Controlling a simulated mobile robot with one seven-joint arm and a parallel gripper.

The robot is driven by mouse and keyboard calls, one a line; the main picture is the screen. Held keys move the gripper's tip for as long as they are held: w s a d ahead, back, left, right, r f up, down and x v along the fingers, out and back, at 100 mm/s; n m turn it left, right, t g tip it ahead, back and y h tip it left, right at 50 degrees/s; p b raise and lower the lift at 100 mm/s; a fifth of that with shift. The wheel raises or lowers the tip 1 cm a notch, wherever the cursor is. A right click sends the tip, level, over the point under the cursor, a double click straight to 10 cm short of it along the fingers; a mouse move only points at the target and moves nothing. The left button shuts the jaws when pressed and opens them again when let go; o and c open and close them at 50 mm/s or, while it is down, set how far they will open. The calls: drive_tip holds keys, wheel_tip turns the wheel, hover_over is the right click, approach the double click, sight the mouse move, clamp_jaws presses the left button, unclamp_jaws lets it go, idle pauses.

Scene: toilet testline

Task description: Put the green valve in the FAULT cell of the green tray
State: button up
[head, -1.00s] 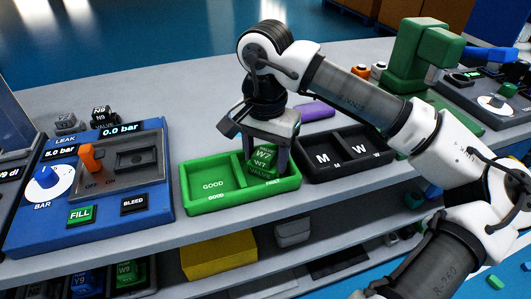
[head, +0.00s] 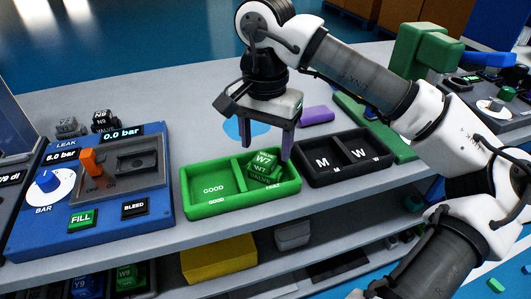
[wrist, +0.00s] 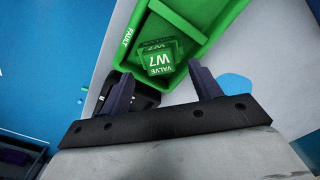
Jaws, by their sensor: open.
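The green valve, marked W7, (head: 264,167) lies in the right cell of the green tray (head: 214,209), the FAULT cell. It looks tilted, leaning in the cell. It also shows in the wrist view (wrist: 159,60), inside the green tray beside the FAULT label. The left cell, marked GOOD, is empty. My gripper (head: 266,150) is open and empty above the tray, its fingers apart and clear of the valve. In the wrist view my gripper's fingers (wrist: 162,84) show below the valve in the picture.
A black tray marked M and W (head: 345,160) stands right of the green tray. The blue test panel (head: 90,190) with orange lever is at left. A purple block (head: 316,117) and a blue disc (head: 247,128) lie behind. Two dark valves (head: 103,120) stand behind the panel.

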sight(265, 157)
wheel_tip(265, 157, up, 8)
drive_tip(key=shift+f+p, duration=0.25)
drive_tip(key=shift+p, duration=0.05)
idle(1.1)
